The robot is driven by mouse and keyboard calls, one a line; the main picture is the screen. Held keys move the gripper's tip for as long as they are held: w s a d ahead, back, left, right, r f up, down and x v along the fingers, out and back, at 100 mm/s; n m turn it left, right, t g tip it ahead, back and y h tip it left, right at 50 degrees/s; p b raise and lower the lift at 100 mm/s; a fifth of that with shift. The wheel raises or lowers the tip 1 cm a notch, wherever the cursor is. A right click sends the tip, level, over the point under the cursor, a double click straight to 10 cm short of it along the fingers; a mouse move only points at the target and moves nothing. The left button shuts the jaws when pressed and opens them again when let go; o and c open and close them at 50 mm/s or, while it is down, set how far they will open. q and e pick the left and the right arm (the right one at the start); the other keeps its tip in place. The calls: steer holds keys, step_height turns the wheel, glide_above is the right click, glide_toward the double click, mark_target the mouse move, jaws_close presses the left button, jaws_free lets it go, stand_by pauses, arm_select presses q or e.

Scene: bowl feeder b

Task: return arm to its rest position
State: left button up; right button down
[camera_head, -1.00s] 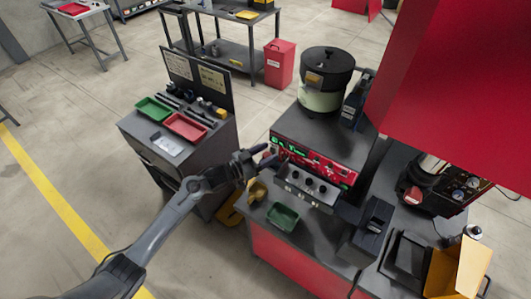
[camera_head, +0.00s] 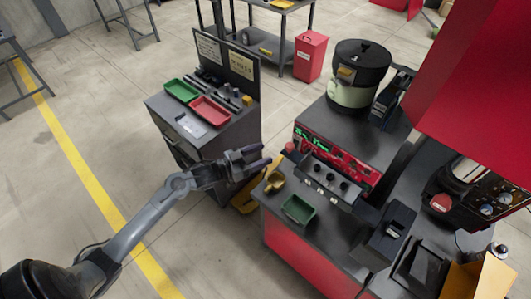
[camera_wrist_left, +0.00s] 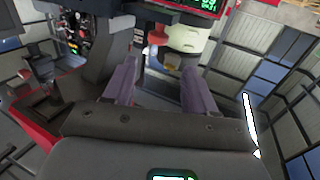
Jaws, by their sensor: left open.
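My left arm comes in from the lower left in the head view. Its gripper (camera_head: 262,158) is held in the air between the dark tool cabinet and the red feeder bench. In the left wrist view the two purple-grey fingers (camera_wrist_left: 160,85) stand apart with nothing between them. The feeder's red control panel (camera_head: 337,158) with green displays lies to the right of the gripper. My right gripper does not show.
The cabinet (camera_head: 228,135) holds a green tray (camera_head: 181,90) and a red tray (camera_head: 211,110). The bench carries a small green bin (camera_head: 298,209), a yellow scoop-like part (camera_head: 274,182) and the bowl feeder (camera_head: 356,75). Open floor lies left of the cabinet.

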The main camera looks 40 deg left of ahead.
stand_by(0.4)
arm_select(q)
steer(key=s+d+f+n+g+y, duration=0.1)
steer(key=s+d+f+g, duration=0.1)
steer(key=s+d+f, duration=0.35)
steer(key=s+d+f+n+g+y, duration=0.1)
steer(key=s+d+f+n+y, duration=0.1)
steer(key=s+d, duration=0.6)
steer(key=s+r+g+y, duration=0.1)
steer(key=s+g+y, duration=0.3)
steer(key=s+g, duration=0.8)
step_height(320, 180, up, 12)
steer(key=s+t+p, duration=0.1)
steer(key=t+p, duration=0.1)
steer(key=p, duration=1.1)
steer(key=shift+s+a+r, duration=0.15)
steer(key=shift+s+a, duration=0.15)
